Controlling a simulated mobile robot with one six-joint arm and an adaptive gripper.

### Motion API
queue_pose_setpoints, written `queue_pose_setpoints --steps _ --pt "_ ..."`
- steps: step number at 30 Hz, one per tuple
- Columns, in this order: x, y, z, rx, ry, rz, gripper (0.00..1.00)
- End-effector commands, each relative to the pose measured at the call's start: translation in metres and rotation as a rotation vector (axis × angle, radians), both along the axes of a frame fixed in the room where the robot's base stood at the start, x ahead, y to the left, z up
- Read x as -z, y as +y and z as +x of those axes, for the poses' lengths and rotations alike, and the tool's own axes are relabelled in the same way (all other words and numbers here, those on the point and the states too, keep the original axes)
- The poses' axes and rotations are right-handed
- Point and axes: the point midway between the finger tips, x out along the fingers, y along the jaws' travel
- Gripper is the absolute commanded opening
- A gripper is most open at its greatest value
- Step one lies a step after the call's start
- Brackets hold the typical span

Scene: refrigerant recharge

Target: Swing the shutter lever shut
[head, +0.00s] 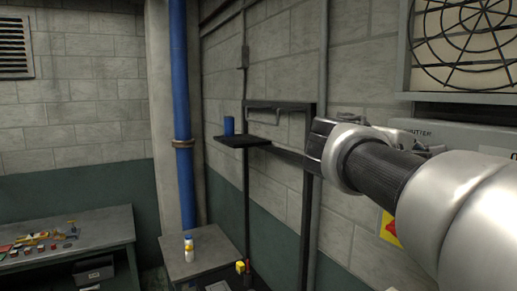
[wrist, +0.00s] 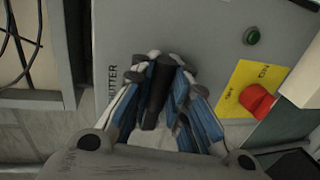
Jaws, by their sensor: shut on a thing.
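The shutter lever (wrist: 157,92) shows in the wrist view as a dark, thick handle in front of a grey control box (wrist: 205,35). My gripper (wrist: 160,84) has its blue-and-white fingers on both sides of the handle, shut on it. Lettering ending in "UTTER" is on the box to the left of the lever. In the head view the grey box (head: 470,139) is at the right, and my arm hides the lever and most of my gripper.
Right of the lever, a red knob (wrist: 257,100) sits on a yellow ON/OFF plate (wrist: 239,77), with a green button (wrist: 252,36) above. A fan grille (head: 470,40) is over the box. A shelf with a blue can (head: 229,126) and a workbench (head: 105,232) stand farther left.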

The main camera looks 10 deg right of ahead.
Motion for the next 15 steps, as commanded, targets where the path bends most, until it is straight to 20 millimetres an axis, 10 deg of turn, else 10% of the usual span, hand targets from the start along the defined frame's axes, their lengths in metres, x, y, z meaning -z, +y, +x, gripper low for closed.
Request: queue_pose_setpoints --steps 15 --pt "-0.0023 0.0008 0.0005 -0.003 0.051 -0.018 0.00"
